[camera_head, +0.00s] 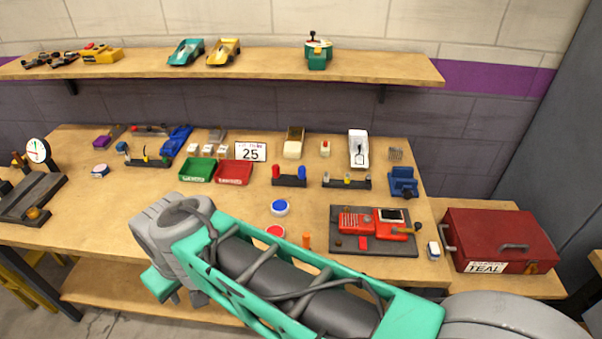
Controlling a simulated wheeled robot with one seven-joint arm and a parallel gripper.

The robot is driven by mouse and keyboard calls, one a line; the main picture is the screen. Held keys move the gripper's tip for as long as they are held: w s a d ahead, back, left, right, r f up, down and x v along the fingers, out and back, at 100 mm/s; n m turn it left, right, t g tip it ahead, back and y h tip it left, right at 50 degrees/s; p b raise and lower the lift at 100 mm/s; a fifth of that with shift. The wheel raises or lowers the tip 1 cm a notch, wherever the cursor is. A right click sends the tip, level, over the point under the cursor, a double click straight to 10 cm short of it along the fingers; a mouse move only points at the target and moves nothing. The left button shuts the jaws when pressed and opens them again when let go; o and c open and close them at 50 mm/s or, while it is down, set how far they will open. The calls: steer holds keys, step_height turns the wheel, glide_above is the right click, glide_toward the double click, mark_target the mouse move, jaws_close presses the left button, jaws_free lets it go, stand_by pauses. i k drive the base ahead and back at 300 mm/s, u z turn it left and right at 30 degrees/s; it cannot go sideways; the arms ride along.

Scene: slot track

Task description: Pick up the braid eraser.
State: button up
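I cannot tell for sure which small item is the braid eraser. One candidate is a small pale block with a blue-grey face (433,250), at the bench's right front, between the red slot-car work mat and the red toolbox. Another small white-and-blue block (100,171) lies at the left of the bench, near the gauge. Both lie free on the wooden top. My teal and grey arm reaches across the lower middle of the view, in front of the bench edge. My gripper's fingers do not show, so its state is not visible.
Blue and red discs lie near the middle. A shelf with cars (270,65) hangs above.

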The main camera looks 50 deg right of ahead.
mark_target(433, 250)
steer(key=z, duration=0.9)
steer(key=k, duration=1.2)
steer(key=z, duration=0.4)
steer(key=i, duration=0.9)
steer(key=z, duration=0.7)
steer(key=i, duration=0.35)
steer(key=z, duration=0.4)
